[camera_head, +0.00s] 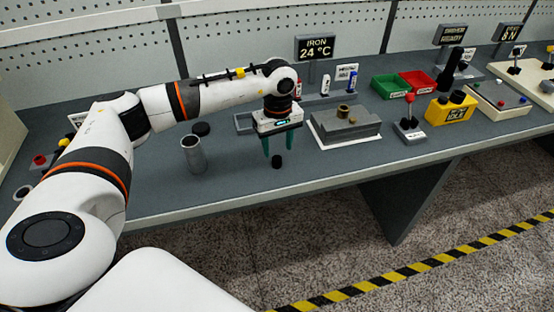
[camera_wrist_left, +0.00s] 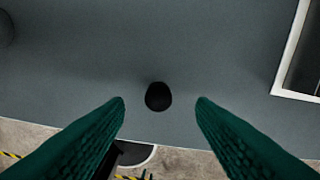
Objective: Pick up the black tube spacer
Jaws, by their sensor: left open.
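The black tube spacer (camera_head: 277,162) is a small dark cylinder on the grey bench near its front edge. In the left wrist view the spacer (camera_wrist_left: 158,97) shows as a dark round shape, centred between the fingers and a little beyond their tips. My left gripper (camera_head: 276,153) has green fingers pointing down, just above the spacer in the head view. It is open, and its fingertips (camera_wrist_left: 160,102) stand clear on both sides of the spacer. My right gripper is not in view.
A grey metal cup (camera_head: 193,155) stands left of the spacer, with a black disc (camera_head: 201,129) behind it. A grey block on a white-edged plate (camera_head: 345,137) lies to the right. A red-knobbed lever (camera_head: 409,127) and green (camera_head: 387,87) and red bins stand farther right.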

